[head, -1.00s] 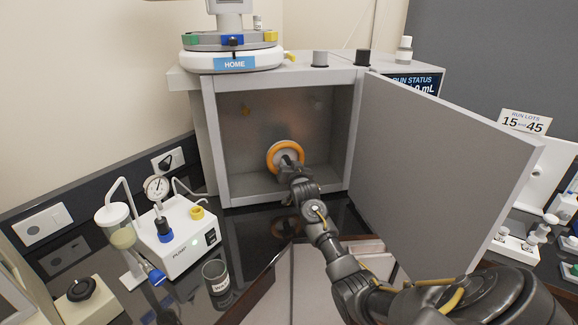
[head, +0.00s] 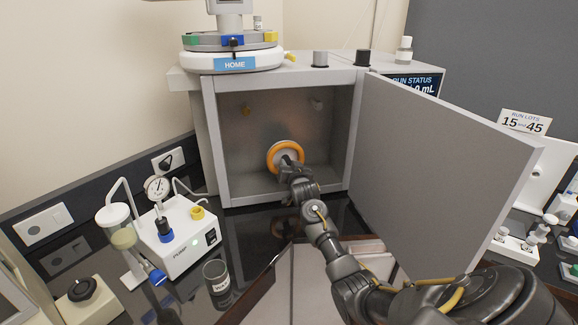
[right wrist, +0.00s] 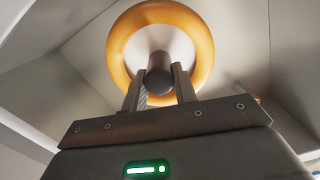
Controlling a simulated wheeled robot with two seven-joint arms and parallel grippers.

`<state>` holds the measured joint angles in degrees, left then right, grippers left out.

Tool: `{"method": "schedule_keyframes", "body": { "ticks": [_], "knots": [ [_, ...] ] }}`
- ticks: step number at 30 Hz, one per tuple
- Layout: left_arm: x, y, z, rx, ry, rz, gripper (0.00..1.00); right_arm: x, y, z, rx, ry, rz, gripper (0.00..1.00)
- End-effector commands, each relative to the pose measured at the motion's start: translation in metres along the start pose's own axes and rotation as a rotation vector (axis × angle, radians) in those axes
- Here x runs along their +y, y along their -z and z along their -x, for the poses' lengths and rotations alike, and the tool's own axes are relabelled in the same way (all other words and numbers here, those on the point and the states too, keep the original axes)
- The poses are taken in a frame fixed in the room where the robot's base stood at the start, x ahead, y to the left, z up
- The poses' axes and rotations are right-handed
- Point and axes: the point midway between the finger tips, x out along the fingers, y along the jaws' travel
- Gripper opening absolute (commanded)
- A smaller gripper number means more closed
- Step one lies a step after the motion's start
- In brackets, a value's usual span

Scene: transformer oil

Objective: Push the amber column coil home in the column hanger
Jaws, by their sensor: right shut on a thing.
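The amber column coil (head: 272,161) is an orange ring around a pale disc, inside the open oven-like cabinet. My right gripper (head: 289,162) reaches into the cabinet in front of it. In the right wrist view the coil (right wrist: 204,62) faces the camera, and the right gripper (right wrist: 158,85) is shut on the dark round knob (right wrist: 158,81) at its centre. The column hanger is hidden behind the coil or cannot be made out. My left gripper is not in view.
The cabinet door (head: 440,165) stands open to the right of my arm. A white pump (head: 180,240) and a waste cup (head: 216,278) stand left on the black bench.

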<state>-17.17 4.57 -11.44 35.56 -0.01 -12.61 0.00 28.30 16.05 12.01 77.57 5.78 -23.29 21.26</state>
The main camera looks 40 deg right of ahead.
Motion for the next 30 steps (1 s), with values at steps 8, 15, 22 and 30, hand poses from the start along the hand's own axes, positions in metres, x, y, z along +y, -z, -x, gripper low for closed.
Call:
{"method": "schedule_keyframes", "body": {
  "ticks": [8,15,22,30],
  "knots": [
    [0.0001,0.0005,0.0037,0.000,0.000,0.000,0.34,-0.0004,0.0018,0.0000,0.002,0.001,0.000,0.00],
    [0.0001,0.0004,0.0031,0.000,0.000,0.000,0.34,-0.0002,0.0012,0.0000,0.002,0.001,0.000,0.00],
    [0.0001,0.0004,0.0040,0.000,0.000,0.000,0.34,-0.0003,0.0016,0.0000,0.002,0.000,0.000,0.00],
    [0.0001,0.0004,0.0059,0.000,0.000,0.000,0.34,-0.0002,0.0010,0.0000,0.002,0.001,0.000,0.00]
  ]
}}
